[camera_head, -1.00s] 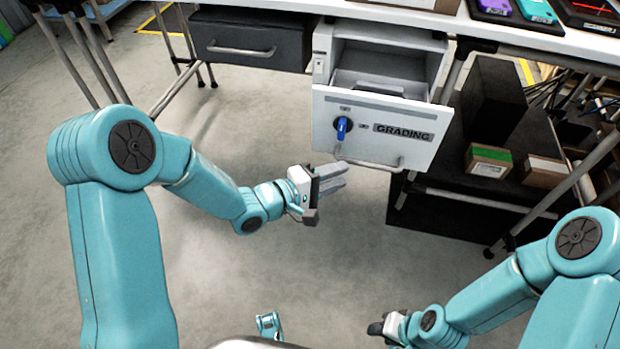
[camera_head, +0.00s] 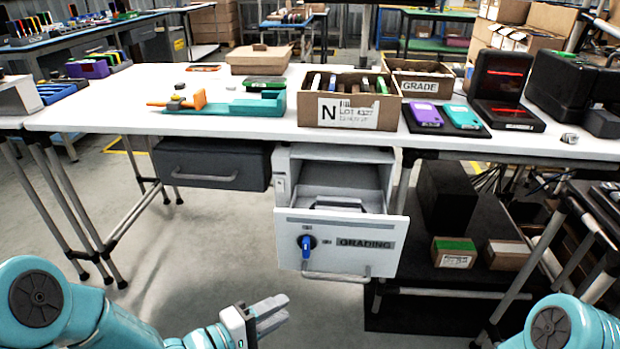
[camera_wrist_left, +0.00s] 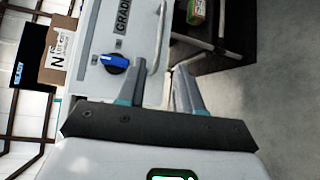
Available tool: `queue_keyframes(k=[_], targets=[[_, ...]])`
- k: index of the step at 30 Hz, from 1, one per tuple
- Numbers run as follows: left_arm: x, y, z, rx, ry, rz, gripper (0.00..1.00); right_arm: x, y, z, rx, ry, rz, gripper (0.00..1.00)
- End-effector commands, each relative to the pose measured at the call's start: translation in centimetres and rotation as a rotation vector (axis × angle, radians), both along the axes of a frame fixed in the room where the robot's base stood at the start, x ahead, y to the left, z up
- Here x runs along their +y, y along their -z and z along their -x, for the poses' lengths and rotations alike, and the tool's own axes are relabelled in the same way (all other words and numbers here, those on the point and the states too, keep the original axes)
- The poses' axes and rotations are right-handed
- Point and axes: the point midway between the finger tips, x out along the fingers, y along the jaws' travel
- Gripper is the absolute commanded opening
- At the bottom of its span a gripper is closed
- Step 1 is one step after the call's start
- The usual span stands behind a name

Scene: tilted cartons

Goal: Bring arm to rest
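My left gripper (camera_head: 280,309) is at the bottom of the head view, in front of and below the grading drawer, apart from it and empty. In the left wrist view its two fingers (camera_wrist_left: 158,88) stand apart with nothing between them. My right gripper is out of view; only part of my right arm (camera_head: 560,325) shows at the lower right. The white grading drawer (camera_head: 340,262) is pulled open under the table, with a blue key-like knob (camera_head: 306,243) on its front. The drawer front (camera_wrist_left: 128,35) also shows in the left wrist view.
The white table (camera_head: 240,125) holds an open carton (camera_head: 350,112), a grade carton (camera_head: 425,88) and purple and teal devices. A dark closed drawer (camera_head: 212,166) hangs left of the open one. A dark shelf with small boxes (camera_head: 453,254) stands right.

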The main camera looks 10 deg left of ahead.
Motion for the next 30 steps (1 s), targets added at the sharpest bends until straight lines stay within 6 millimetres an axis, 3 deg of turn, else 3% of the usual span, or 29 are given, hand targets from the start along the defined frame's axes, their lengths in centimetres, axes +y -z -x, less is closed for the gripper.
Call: queue_keyframes(k=[4,8,9,12,16,21,26,27,30], targets=[[-2.3,2.3,1.1,0.065,0.044,0.022,0.35,0.0,0.0,0.0,0.000,0.000,0.000,0.43],[-3.4,9.8,2.9,0.274,-0.030,-0.100,0.35,0.0,0.0,0.0,0.000,0.000,0.000,0.43],[-3.2,12.6,4.0,0.327,-0.034,-0.205,0.35,0.0,0.0,0.0,0.000,0.000,0.000,0.43],[-2.3,18.3,7.9,0.433,0.026,-0.481,0.35,0.0,0.0,0.0,0.000,0.000,0.000,0.43],[-1.0,22.2,12.8,0.515,0.190,-0.735,0.35,0.0,0.0,0.0,0.000,0.000,0.000,0.43],[0.3,23.7,17.0,0.533,0.419,-0.916,0.35,0.0,0.0,0.0,0.000,0.000,0.000,0.43],[0.4,23.9,18.8,0.418,0.653,-1.020,0.35,0.0,0.0,0.0,0.000,0.000,0.000,0.43],[0.4,21.5,18.7,0.411,0.653,-1.023,0.35,0.0,-2.3,0.0,0.001,0.001,0.000,0.43],[0.4,18.8,18.7,0.413,0.650,-1.022,0.35,0.0,-5.1,0.0,-0.001,0.000,0.000,0.43]])
